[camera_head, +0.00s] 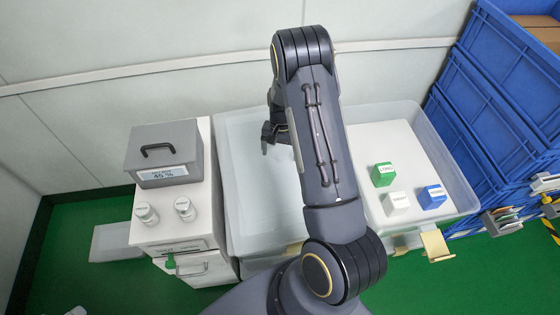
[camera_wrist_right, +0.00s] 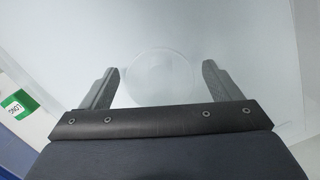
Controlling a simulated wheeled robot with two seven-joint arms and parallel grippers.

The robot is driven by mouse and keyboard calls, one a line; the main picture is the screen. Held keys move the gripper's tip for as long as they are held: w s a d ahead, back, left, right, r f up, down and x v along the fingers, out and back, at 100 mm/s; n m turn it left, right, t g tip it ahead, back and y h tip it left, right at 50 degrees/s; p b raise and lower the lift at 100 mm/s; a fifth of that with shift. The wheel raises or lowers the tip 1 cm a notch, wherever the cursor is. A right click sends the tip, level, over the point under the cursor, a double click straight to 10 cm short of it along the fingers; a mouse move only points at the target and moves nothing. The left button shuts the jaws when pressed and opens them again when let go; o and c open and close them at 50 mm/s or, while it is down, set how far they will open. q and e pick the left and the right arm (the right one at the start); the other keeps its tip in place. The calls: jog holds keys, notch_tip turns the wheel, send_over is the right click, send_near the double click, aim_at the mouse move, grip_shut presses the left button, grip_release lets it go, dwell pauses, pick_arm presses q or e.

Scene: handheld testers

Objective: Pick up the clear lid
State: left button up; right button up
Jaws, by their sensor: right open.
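The clear lid (camera_wrist_right: 162,72) shows in the right wrist view as a faint, see-through disc on a pale surface, between the fingers of my right gripper (camera_wrist_right: 160,82). The fingers are apart, with one at each side of the disc, and nothing is held. I cannot tell how far above the lid they are. In the head view my right gripper (camera_head: 265,148) hangs over the left clear bin (camera_head: 232,190), partly behind my own arm. I cannot make out the lid there. My left gripper is not in view.
A grey lidded box (camera_head: 165,155) and two white bottles stand on a white cabinet (camera_head: 200,230) at left. The right bin (camera_head: 440,150) holds a green block (camera_head: 382,174), a white block (camera_head: 396,203) and a blue block (camera_head: 432,196). Blue crates (camera_head: 500,100) stand at right.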

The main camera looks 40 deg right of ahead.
jog(key=c, duration=1.8)
jog(key=shift+o, duration=0.2)
jog(key=shift+r, duration=0.1)
